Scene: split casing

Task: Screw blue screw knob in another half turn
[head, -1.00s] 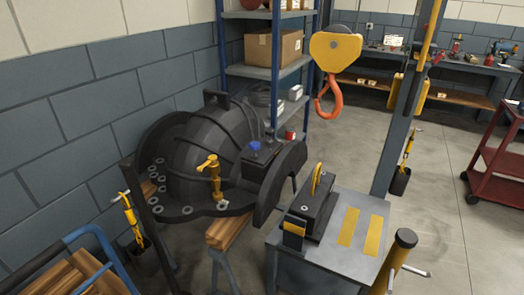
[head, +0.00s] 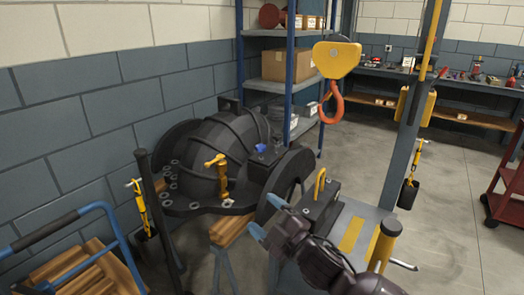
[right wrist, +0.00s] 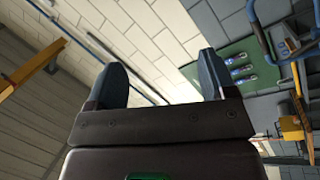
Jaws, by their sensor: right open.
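The blue screw knob (head: 261,148) sits on top of the dark block at the right side of the dark ribbed casing (head: 205,158). My right gripper (head: 268,217) comes in from the lower right in the head view, below the knob in the picture and clearly apart from it. Its two blue-grey fingers are open. In the right wrist view the open fingers (right wrist: 160,82) have nothing between them but the far wall. The knob does not show in the right wrist view. My left gripper is in neither view.
A yellow clamp-like fitting (head: 219,176) stands on the casing flange. An orange crane hook (head: 331,102) hangs behind, to the right. A grey table (head: 372,212) with a dark block (head: 318,205) stands beside the casing. A blue-railed cart (head: 105,218) is at the left.

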